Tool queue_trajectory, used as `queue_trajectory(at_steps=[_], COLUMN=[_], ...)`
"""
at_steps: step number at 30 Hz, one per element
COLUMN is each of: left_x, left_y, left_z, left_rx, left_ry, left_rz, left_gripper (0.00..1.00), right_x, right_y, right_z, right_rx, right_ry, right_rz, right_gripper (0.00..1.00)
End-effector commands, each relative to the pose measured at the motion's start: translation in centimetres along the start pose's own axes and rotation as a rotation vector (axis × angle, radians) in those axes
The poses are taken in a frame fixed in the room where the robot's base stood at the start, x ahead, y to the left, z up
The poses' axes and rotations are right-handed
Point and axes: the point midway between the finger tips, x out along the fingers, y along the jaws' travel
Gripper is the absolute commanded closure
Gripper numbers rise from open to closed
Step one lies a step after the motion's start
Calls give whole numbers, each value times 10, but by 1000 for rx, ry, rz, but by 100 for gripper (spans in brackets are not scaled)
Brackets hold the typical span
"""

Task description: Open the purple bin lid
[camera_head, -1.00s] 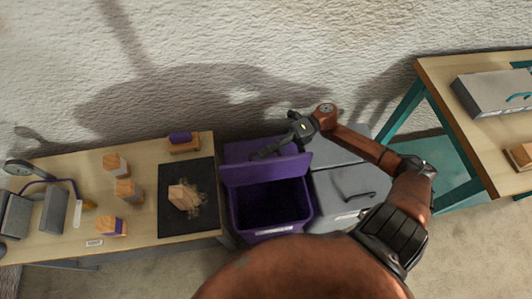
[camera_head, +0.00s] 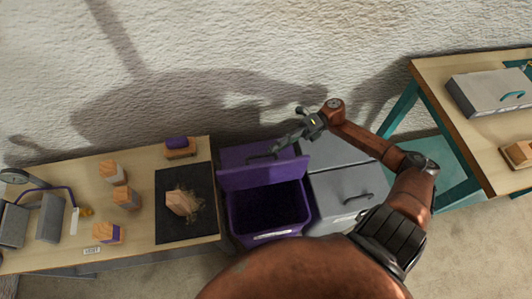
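The purple bin (camera_head: 266,223) stands on the floor between the workbench and a grey bin. Its purple lid (camera_head: 235,176) is raised and leans back toward the wall, so the dark inside of the bin shows. A dark handle (camera_head: 262,157) shows at the lid. My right gripper (camera_head: 286,143) is above the lid's right part, close to the handle. Whether its fingers are open or shut is too small to tell, and so is whether it touches the lid. My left gripper is not in view.
A grey bin (camera_head: 340,188) with a closed, handled lid stands right of the purple bin. The left workbench (camera_head: 60,255) holds wooden blocks and a dark mat (camera_head: 172,228). A right table (camera_head: 455,120) holds a grey case (camera_head: 490,92). The rough wall is close behind.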

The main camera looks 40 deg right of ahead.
Motion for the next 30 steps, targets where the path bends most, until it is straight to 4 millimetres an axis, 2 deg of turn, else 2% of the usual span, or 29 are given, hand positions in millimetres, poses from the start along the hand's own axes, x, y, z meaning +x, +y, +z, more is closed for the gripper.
queue_trajectory(at_steps=[1,6,12,30], left_x=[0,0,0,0], left_y=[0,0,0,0], left_z=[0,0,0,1], left_rx=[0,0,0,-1], left_ry=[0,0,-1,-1], left_rz=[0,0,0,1], left_gripper=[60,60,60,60], right_x=[-12,-43,-63,-66], right_y=[-1,-1,0,0], right_z=[0,0,0,0], right_rx=[2,1,1,1], right_ry=[-2,-2,-1,0], right_rz=[-2,-2,1,1], right_gripper=[73,73,73,73])
